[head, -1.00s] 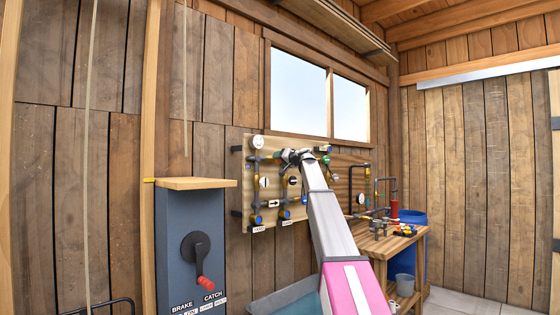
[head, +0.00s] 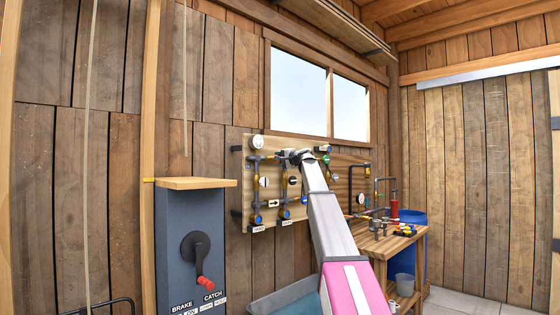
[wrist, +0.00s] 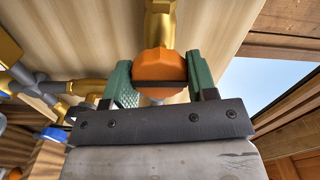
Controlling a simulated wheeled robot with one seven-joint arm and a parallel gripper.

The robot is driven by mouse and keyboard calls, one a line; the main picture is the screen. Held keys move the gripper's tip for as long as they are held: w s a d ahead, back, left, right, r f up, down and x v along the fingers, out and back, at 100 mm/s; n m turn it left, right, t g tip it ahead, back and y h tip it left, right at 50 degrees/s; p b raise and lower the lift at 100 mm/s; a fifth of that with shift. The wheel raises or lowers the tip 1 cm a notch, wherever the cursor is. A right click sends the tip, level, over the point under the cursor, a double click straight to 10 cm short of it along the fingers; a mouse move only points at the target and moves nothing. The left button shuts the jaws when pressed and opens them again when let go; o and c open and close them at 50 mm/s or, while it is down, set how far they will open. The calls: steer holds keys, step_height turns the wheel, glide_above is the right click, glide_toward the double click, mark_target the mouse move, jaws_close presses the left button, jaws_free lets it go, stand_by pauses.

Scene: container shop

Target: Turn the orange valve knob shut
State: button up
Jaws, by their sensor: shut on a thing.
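The orange valve knob (wrist: 160,66) sits on a brass valve body (wrist: 160,20) in the wrist view. My gripper (wrist: 160,84) has its two green fingers on either side of the knob, shut on it. In the head view my gripper (head: 296,157) is at the upper part of the wooden valve board (head: 237,178), and the knob is hidden there behind my arm. The knob's exact turn angle cannot be told.
Gauges, pipes and blue knobs (head: 256,219) surround the spot on the board. A brake box (head: 190,250) with a red-handled crank stands at left. A wooden bench (head: 392,240) with fittings and a blue barrel (head: 412,218) are at right.

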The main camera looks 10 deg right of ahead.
steer(key=shift+m, duration=0.3)
steer(key=o, duration=0.9)
steer(key=shift+o, duration=0.2)
steer(key=v, duration=1)
steer(key=shift+s+d, duration=0.25)
steer(key=shift+s, duration=0.05)
